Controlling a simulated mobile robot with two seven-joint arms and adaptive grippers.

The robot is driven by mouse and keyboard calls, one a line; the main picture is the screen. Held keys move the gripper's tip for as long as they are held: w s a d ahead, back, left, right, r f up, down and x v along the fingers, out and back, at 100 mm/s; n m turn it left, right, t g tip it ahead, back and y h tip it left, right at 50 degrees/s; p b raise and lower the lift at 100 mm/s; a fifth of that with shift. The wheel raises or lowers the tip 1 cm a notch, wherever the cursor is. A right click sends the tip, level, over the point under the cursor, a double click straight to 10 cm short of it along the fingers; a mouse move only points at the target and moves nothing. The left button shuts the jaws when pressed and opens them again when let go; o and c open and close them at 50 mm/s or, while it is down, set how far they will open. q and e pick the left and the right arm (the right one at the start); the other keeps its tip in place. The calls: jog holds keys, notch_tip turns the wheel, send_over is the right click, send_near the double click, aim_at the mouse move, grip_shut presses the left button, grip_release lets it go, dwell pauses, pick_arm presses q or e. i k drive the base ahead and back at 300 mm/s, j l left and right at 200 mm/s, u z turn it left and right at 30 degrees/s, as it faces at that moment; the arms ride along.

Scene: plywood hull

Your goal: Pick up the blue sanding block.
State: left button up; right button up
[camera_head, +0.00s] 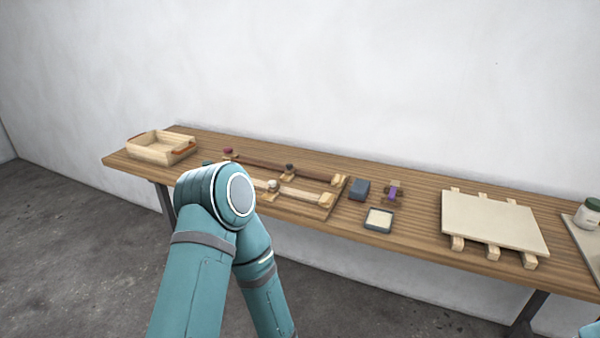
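The blue sanding block (359,190) appears as a small blue-grey block on the wooden workbench (330,233), a little right of the bench's middle. It stands clear, with nothing gripping it. My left arm rises from the bottom of the head view, bends in front of the bench and runs down out of the picture. Its gripper is not in view. Only a small teal piece of my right arm shows at the bottom right corner, without its gripper.
A small dark tray with a pale inside (367,225) is in front of the block. A purple item (393,192) is right of it. Wooden bars on a frame (300,196) lie left. A pale panel on battens (490,220), a jar (588,213) and a wooden box (150,154) also stand there.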

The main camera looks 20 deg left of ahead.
aim_at(359, 190)
jog(key=i+j+z, duration=0.1)
jog(key=z, duration=0.75)
jog(key=j+z, duration=0.3)
jog(key=j, duration=0.15)
jog(key=j+z, duration=0.35)
jog(key=j, duration=0.15)
jog(key=j+z, duration=0.15)
jog(key=j, duration=0.85)
jog(key=k, duration=0.05)
